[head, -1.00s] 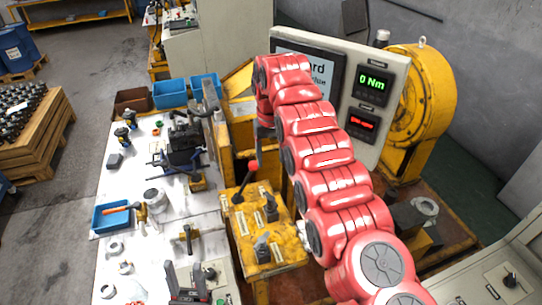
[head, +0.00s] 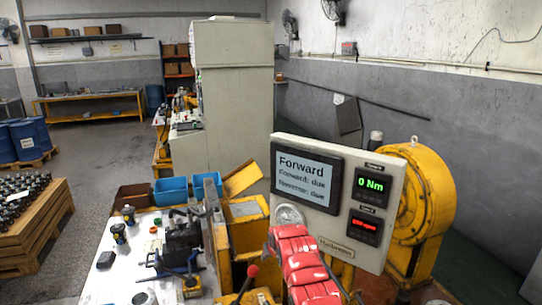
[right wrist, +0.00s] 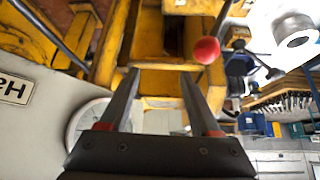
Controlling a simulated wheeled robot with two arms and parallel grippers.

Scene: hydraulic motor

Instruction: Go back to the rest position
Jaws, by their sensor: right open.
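My right arm (head: 303,268) rises from the bottom of the head view in front of the yellow test stand. Its gripper cannot be made out there. In the right wrist view my right gripper (right wrist: 159,74) has its two dark fingers spread wide apart with nothing between them. A lever with a red knob (right wrist: 206,50) shows just beyond the right finger in that view; the knob (head: 252,271) also shows left of my arm in the head view. My left gripper is not in view.
The control panel (head: 335,240) stands behind my right arm, its screen (head: 305,180) headed "Forward" and a display (head: 371,187) reading 0 Nm. A yellow round housing (head: 430,200) is at its right. The white workbench (head: 118,285) with tools and blue bins (head: 172,190) is at left.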

